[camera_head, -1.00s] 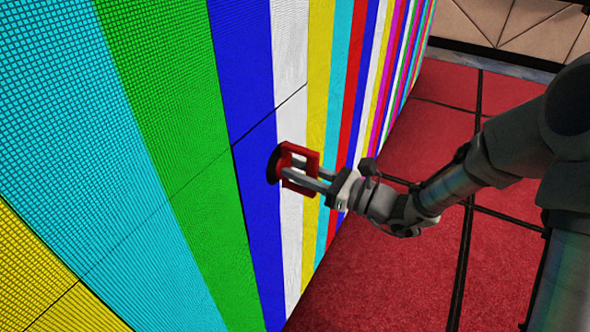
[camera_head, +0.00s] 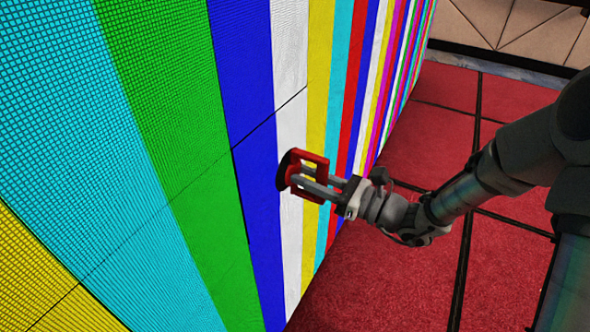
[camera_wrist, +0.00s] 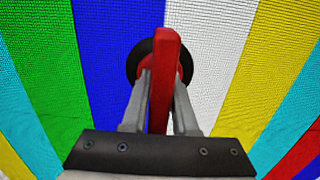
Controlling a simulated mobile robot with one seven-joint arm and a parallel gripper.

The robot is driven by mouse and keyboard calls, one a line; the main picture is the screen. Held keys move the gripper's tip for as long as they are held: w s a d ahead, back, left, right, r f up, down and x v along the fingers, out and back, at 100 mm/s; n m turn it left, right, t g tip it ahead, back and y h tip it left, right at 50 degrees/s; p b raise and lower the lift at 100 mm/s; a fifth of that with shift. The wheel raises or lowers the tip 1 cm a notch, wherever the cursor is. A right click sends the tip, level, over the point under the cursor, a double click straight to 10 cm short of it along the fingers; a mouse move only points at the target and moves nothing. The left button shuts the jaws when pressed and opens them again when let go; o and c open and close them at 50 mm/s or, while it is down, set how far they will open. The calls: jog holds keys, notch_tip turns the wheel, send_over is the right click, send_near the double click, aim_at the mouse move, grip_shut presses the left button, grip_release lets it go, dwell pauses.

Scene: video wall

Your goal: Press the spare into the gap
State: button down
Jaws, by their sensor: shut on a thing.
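My gripper (camera_head: 300,176) is shut on the red handle (camera_head: 312,157) of a tool with a round black disc (camera_head: 284,170). In the wrist view the red handle (camera_wrist: 165,55) stands between both fingers, and the disc (camera_wrist: 138,66) shows behind it, over the blue and white stripes. The disc faces the video wall (camera_head: 225,220); it looks slightly off the surface, though contact is hard to judge. No open gap shows in the wall, and I cannot tell a spare panel apart from its neighbours. Nothing shows hanging from the disc.
Thin dark seams (camera_head: 270,121) cross the striped wall. Red floor (camera_head: 390,270) with dark lines lies open to the right of the wall. A beige panelled wall (camera_head: 520,30) stands at the back.

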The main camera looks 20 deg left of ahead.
aim_at(327, 184)
dwell(0.5)
jog(key=shift+s+d+p, duration=0.2)
jog(key=shift+d+p, duration=0.55)
jog(key=shift+d, duration=2.25)
jog(key=c, duration=1.2)
grip_release()
jog(key=shift+c, duration=0.2)
grip_shut()
